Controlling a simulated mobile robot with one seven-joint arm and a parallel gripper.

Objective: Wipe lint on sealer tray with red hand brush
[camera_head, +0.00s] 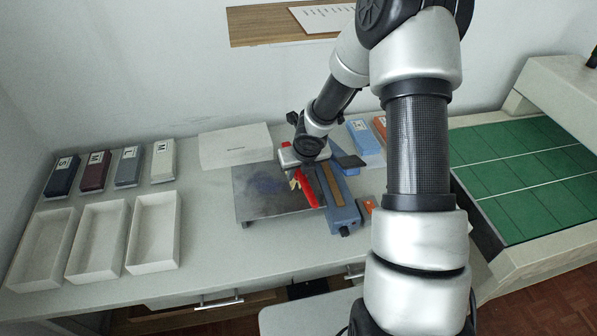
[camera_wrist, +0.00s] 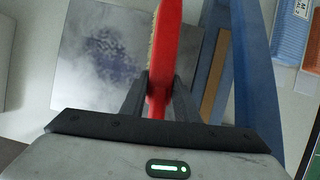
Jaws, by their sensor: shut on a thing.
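A red hand brush (camera_head: 306,189) with pale bristles is over the right part of the grey metal sealer tray (camera_head: 251,208). My gripper (camera_head: 299,167) is shut on the brush. In the wrist view the red brush (camera_wrist: 167,45) stands between the two dark fingers of my gripper (camera_wrist: 159,95), its bristles facing left. A patch of dark bluish lint (camera_wrist: 112,55) lies on the tray (camera_wrist: 70,75), left of the brush; it also shows in the head view (camera_head: 268,186). I cannot tell whether the bristles touch the tray.
A blue sealer body (camera_head: 345,215) stands along the tray's right side. Three empty white bins (camera_head: 153,262) and several labelled boxes (camera_head: 127,166) stand at the left. A pale box (camera_head: 235,146) is behind the tray. A green-topped conveyor (camera_head: 530,180) is at the right.

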